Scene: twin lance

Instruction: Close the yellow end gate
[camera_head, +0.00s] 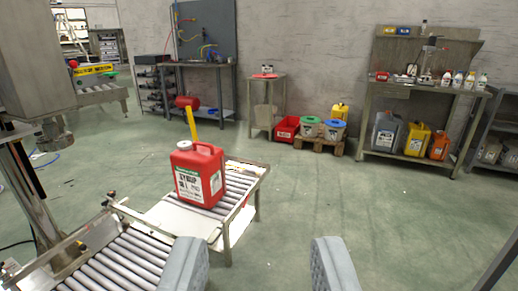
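A yellow bar (192,124) with a red cylindrical head (187,102) stands upright, slightly tilted, behind a red canister at the end of the near roller conveyor (243,178). It looks like the raised end gate; its lower part is hidden by the canister. A second yellow bar (95,69) with dark lettering lies level across a far conveyor at upper left, with a red ball at its left end. My gripper (261,252) is open and empty, its two grey fingers wide apart at the bottom of the picture, right of the near conveyor and apart from both bars.
The red canister (198,174) with a white label stands on the rollers. A grey machine column (42,60) is at left. Benches, a red bin (286,129) and several containers line the back wall. The green floor (370,220) at centre right is clear.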

